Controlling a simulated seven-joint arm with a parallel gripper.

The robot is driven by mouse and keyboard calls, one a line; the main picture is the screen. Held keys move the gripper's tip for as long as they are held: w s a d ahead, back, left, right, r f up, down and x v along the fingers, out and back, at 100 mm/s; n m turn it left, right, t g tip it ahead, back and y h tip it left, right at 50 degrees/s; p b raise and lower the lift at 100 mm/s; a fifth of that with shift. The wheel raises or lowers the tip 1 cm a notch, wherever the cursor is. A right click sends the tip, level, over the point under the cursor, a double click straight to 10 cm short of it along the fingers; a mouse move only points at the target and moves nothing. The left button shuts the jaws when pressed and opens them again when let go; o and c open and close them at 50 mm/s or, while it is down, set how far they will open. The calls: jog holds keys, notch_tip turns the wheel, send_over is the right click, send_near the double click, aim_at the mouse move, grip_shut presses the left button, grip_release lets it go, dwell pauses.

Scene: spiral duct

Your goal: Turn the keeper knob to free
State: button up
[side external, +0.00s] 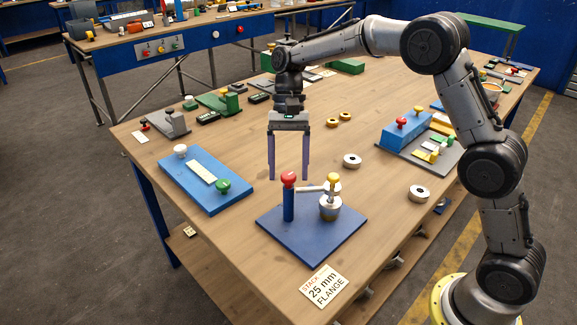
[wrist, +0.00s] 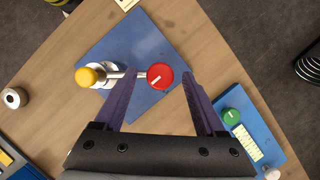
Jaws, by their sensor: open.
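A red knob (side external: 288,178) with a white pointer line tops a blue post on the blue baseplate (side external: 288,240). In the wrist view the red knob (wrist: 160,76) has its line pointing toward the lower left. Beside it stands a metal post with a yellow knob (side external: 333,179), also in the wrist view (wrist: 90,76). A metal bar (wrist: 122,75) runs from that post to the red knob's side. Which knob is the keeper is not labelled. My gripper (side external: 289,179) is open and points down; in the wrist view its fingertips (wrist: 160,74) appear on either side of the red knob, without visible contact.
A blue plate (side external: 207,180) with green and white knobs lies to the left. A card reading "STACK 25 mm FLANGE" (side external: 325,287) lies at the front. A blue block fixture (side external: 403,130) stands at the right.

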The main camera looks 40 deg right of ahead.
grip_shut()
dwell(0.3)
jog(key=n, duration=0.2)
jog(key=n+g+h, duration=0.1)
jog(key=n, duration=0.1)
jog(key=shift+w+a+n+h, duration=0.1)
jog(key=shift+a+n+h, duration=0.1)
jog(key=shift+n+h, duration=0.15)
jog(key=n+h, duration=0.1)
jog(key=n, duration=0.3)
jog(key=shift+a+n+h, duration=0.15)
jog(key=shift+n+h, duration=0.2)
jog(key=n, duration=0.2)
jog(key=n+h, duration=0.1)
jog(key=n, duration=0.1)
jog(key=shift+a+h, duration=0.15)
jog(key=shift+h, duration=0.15)
jog(key=shift+a+r+n+t+h, duration=0.1)
jog(key=shift+n+t+h, duration=0.2)
jog(key=shift+n, duration=0.85)
jog(key=shift+n+t+h, duration=0.2)
jog(key=shift+n+h, duration=0.2)
jog(key=shift+n, duration=0.75)
